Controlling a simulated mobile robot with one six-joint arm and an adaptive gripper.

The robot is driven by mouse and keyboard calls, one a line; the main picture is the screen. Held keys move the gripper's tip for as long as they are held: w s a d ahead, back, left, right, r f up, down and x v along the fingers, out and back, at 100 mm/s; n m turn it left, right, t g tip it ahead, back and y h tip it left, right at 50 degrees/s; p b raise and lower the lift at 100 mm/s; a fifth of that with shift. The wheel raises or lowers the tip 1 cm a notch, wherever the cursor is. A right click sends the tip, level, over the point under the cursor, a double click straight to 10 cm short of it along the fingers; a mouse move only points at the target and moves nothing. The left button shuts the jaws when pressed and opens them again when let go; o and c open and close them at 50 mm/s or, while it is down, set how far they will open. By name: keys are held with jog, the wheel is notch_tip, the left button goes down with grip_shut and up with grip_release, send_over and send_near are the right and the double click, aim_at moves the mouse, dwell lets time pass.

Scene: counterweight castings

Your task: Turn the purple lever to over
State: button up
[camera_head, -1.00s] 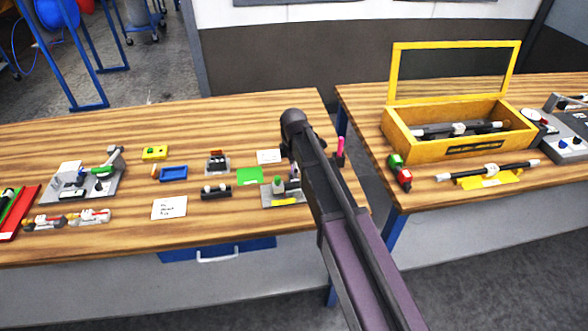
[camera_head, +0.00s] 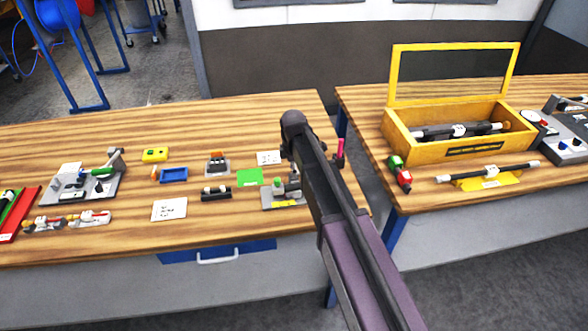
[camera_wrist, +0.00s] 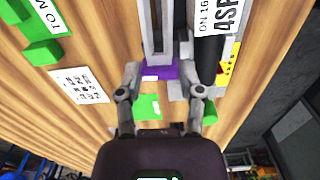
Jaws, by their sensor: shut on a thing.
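The purple lever (camera_wrist: 159,73) shows in the wrist view as a short purple block between my fingertips. My gripper (camera_wrist: 160,76) is shut on it, with a finger at each side. A grey bar runs up from the purple block towards the top of the picture. In the head view, my own arm covers the gripper and the purple lever. A grey fixture plate (camera_head: 272,204) with a yellow label shows just left of my arm there.
A green pad (camera_head: 249,176), white cards and small fixtures lie left of my arm. A pink upright piece (camera_head: 340,150) stands just right of it. A yellow open box (camera_head: 410,150) is on the right table. A gap separates the two tables.

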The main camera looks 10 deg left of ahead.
jog(key=m, duration=1.2)
jog(key=shift+m, duration=2.5)
jog(key=o, duration=1.1)
jog(key=shift+o, duration=0.2)
jog(key=shift+n, duration=0.5)
